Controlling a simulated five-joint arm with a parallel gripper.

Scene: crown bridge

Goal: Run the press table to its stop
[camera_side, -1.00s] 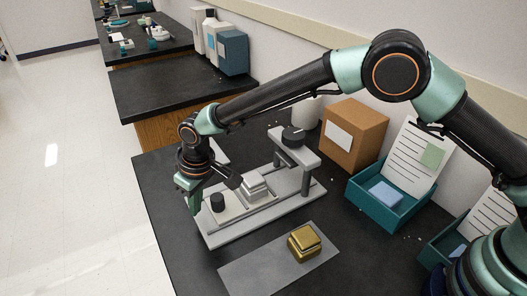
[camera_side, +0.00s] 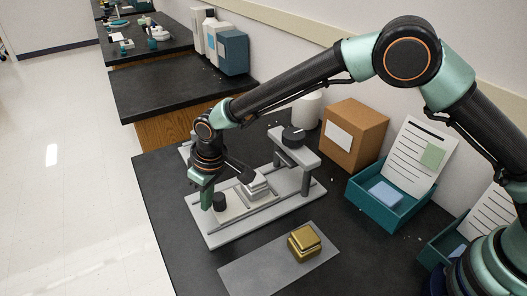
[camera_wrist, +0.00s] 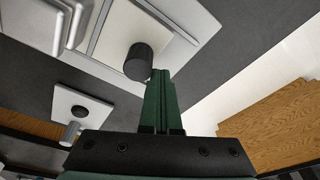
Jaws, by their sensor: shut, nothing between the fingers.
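The press table (camera_side: 232,209) is a pale sliding plate on a light grey base (camera_side: 215,238). A black knob (camera_side: 219,201) stands at its left end and a silver stepped block (camera_side: 253,184) sits further right on it. A grey bridge (camera_side: 305,156) with a black dial on top spans the base at the right end; the block is left of it. My gripper (camera_side: 206,204) is shut and empty, pointing down just left of the knob. In the wrist view, the green fingertips (camera_wrist: 160,76) are right beside the knob (camera_wrist: 139,62); whether they touch I cannot tell.
A gold block (camera_side: 304,242) sits on a grey mat (camera_side: 262,272) in front. A cardboard box (camera_side: 355,135), a white cylinder (camera_side: 307,110) and a teal tray (camera_side: 380,212) stand behind and right. A small pale plate with a post (camera_wrist: 85,108) lies near my gripper.

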